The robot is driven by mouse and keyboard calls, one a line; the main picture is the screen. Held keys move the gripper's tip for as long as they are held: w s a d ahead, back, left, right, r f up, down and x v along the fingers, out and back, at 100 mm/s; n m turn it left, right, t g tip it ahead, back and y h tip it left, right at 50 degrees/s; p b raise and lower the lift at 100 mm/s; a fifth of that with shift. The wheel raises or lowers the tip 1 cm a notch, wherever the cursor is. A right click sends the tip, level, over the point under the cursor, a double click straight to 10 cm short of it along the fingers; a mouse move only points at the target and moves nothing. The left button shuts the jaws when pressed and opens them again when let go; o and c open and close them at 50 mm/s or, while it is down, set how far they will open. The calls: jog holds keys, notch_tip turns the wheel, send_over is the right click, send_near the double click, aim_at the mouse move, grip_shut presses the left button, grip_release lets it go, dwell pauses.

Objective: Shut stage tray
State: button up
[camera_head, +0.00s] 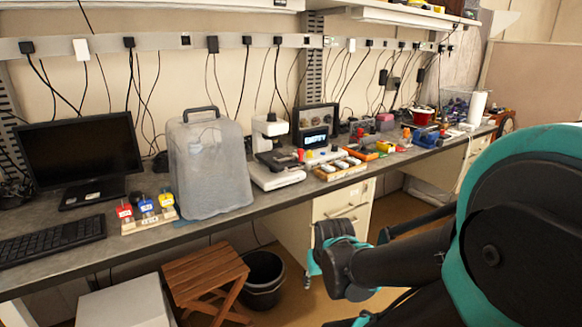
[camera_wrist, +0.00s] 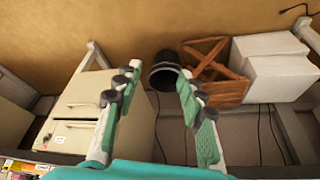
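A white microscope-like instrument (camera_head: 271,128) stands on the bench near the middle of the head view. A dark stage (camera_head: 279,163) sits above its pale, forward-reaching base (camera_head: 275,178). I cannot tell clearly which part is the stage tray or how far out it is. A small screen (camera_head: 316,118) behind it reads "EMPTY". The instrument is not recognizable in the wrist view. My gripper (camera_wrist: 159,72) is open and empty in the wrist view, its two teal-padded fingers spread. In the head view my arm is in front of the bench, apart from the instrument.
A grey covered case (camera_head: 208,165) stands left of the instrument. A block with several white-topped pieces (camera_head: 341,171) lies to its right. Below are a drawer cabinet (camera_head: 343,205), black bin (camera_head: 263,280), wooden stool (camera_head: 204,277) and white box (camera_head: 125,303). Floor before the cabinet is open.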

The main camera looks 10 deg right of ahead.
jog(key=shift+c, duration=1.1)
jog(key=shift+w+a+r, duration=0.15)
jog(key=shift+w, duration=0.15)
jog(key=shift+c, duration=1.2)
jog(key=w+m, duration=0.1)
jog(key=w+a+r+y, duration=0.1)
jog(key=w+r+m+t+y, duration=0.1)
jog(key=shift+w+a+r+m, duration=0.15)
jog(key=shift+w+a+m, duration=0.1)
jog(key=shift+w+m, duration=0.1)
grip_shut()
jog(key=w+d+r+m+t+y, duration=0.2)
jog(key=w+d+r+m+t, duration=0.25)
jog(key=w+r, duration=0.45)
jog(key=w+d+r+m+t+y, duration=0.2)
jog(key=w+d+r+m+t, duration=0.2)
jog(key=w+d+r+m, duration=0.45)
jog(key=w+a+f+n, duration=0.1)
jog(key=w+a+n, duration=0.1)
jog(key=w+a, duration=0.6)
jog(key=w, duration=0.3)
jog(key=shift+a+f, duration=0.2)
jog(key=shift+f, duration=0.1)
jog(key=shift+n, duration=0.25)
